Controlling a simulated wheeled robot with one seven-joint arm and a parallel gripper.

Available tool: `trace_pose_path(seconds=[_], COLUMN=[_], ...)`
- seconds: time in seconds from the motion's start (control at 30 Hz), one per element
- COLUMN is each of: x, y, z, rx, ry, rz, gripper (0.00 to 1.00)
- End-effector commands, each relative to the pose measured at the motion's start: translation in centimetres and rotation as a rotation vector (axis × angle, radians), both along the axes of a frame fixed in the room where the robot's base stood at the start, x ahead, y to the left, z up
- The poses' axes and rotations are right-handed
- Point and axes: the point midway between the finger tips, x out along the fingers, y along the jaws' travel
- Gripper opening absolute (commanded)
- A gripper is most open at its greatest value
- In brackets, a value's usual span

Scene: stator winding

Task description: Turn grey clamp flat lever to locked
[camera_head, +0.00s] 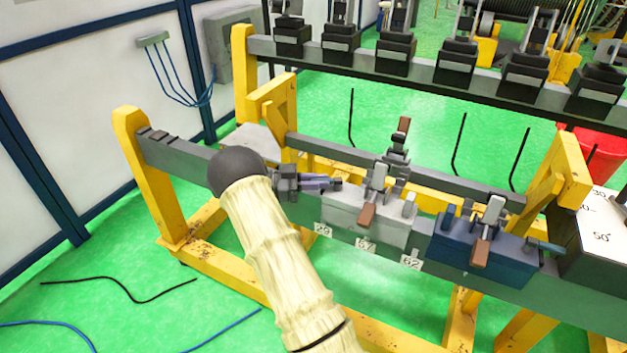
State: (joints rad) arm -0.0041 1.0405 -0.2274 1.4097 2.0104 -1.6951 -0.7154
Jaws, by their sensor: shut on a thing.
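The grey clamp (345,214) sits on the front rail in the camera_head view. A grey lever with a brown grip (367,214) stands at its front. Small grey posts rise near its right end. My gripper (336,185) reaches in from the left, over the clamp's upper left end. Its fingers look shut on the flat lever there. The lever is mostly hidden between the fingers, so its exact angle is hard to tell.
A blue clamp (484,254) with a brown-gripped lever stands to the right on the same rail (182,155). Another brown-gripped lever (403,126) rises behind the grey clamp. Number tags hang below. Yellow frame posts (150,175) stand at the left.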

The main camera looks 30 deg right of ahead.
Motion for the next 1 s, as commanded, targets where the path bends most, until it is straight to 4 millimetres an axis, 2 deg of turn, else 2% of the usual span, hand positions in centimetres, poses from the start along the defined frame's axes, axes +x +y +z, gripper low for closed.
trace_pose_path(seconds=[0.27, 0.3, 0.4, 0.77, 1.0], x=[-0.3, -0.3, -0.3, 0.1, 1.7], y=[-0.3, -0.3, -0.3, 0.3, 3.0], z=[0.0, 0.0, 0.0, -0.1, -0.2], rx=[-0.001, -0.002, 0.000, -0.001, 0.001], ry=[0.001, 0.001, 0.001, 0.001, -0.001], rz=[-0.012, -0.012, -0.012, -0.004, -0.003], gripper=[0.00, 0.22, 0.38, 0.38, 0.38])
